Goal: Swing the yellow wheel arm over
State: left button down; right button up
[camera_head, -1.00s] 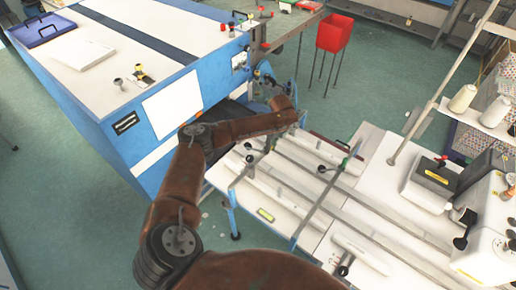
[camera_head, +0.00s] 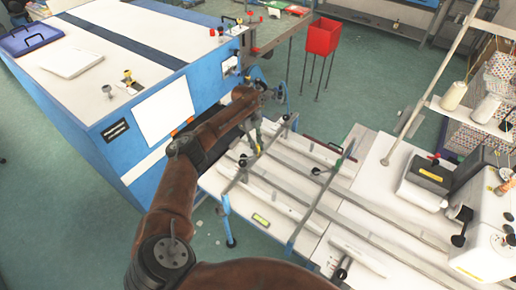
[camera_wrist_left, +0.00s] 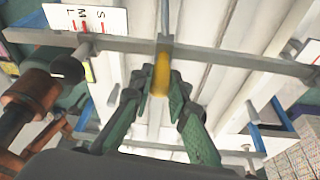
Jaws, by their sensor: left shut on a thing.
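My left gripper (camera_head: 256,148) reaches down to the near crossbar of the white rail table. In the left wrist view its green fingers (camera_wrist_left: 158,92) are closed around the yellow wheel arm (camera_wrist_left: 161,70). This is a short yellow piece at a grey crossbar (camera_wrist_left: 225,58). My right gripper is not in view.
A large blue and white machine (camera_head: 165,110) stands left of the rail table (camera_head: 290,170). A second crossbar (camera_head: 322,195) spans the rails farther right. A white sewing machine (camera_head: 490,230) and thread spools (camera_head: 453,96) stand at the right. A red bin (camera_head: 323,37) stands behind.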

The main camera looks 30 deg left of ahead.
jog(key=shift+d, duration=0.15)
pick_arm(q)
jog(key=c, duration=1.8)
grip_release()
jog(key=shift+c, duration=0.2)
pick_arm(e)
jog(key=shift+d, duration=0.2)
pick_arm(q)
jog(key=v, duration=1.2)
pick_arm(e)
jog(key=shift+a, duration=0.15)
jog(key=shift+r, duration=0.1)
